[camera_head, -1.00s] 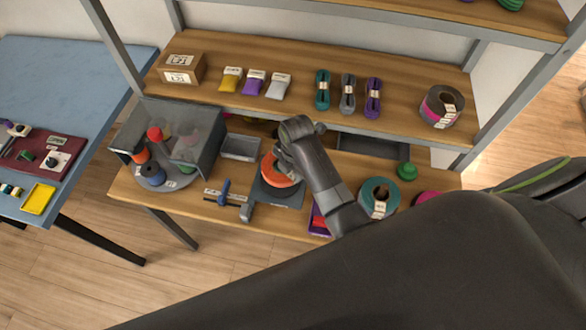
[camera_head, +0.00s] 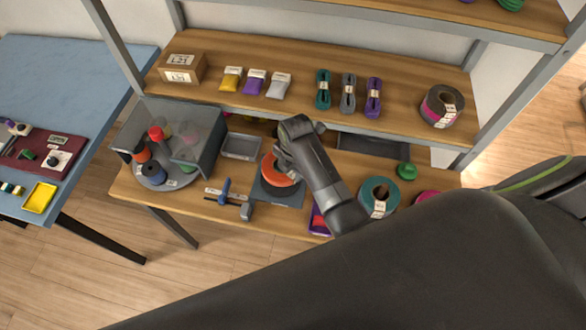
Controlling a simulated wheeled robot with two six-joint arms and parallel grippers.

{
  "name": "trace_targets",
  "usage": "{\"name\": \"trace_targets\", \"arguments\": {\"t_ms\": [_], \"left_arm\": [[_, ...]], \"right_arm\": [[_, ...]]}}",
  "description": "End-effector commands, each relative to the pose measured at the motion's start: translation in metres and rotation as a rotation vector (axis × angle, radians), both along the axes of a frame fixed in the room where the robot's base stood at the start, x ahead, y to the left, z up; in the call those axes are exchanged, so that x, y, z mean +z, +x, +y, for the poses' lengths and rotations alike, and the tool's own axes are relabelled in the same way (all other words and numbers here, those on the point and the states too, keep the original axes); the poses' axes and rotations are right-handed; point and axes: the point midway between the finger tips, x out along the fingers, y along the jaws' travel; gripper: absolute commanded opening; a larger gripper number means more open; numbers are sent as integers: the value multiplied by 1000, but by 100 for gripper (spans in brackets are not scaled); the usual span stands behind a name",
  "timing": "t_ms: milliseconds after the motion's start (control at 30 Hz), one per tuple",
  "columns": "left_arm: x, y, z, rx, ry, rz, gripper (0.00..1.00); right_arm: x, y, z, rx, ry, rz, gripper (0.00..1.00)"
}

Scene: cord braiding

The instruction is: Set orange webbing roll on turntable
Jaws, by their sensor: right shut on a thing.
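The orange webbing roll (camera_head: 277,174) lies on or just above a dark square plate (camera_head: 285,195) on the lower shelf; the arm hides its right part, and I cannot tell if there is a gap beneath it. My right gripper (camera_head: 281,157) reaches down over the roll from the right and is shut on it; its fingertips are mostly hidden. A round grey turntable (camera_head: 182,181) stands at the shelf's left end, with several spools on it, partly under a clear smoky cover (camera_head: 203,132). My left gripper is out of view.
A blue-handled clamp (camera_head: 224,192) lies left of the plate, and a grey tray (camera_head: 240,146) stands behind. A teal roll (camera_head: 367,194) and a green knob-like piece (camera_head: 406,171) are to the right. The upper shelf (camera_head: 300,112) overhangs behind the gripper.

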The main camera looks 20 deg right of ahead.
Motion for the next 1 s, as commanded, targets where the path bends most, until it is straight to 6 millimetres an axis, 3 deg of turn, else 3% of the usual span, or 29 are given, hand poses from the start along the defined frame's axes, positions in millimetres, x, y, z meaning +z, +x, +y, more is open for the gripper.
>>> {"name": "trace_targets", "arguments": {"t_ms": [1000], "left_arm": [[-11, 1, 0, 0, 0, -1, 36]], "right_arm": [[-21, 0, 0, 0, 0, -1, 8]]}}
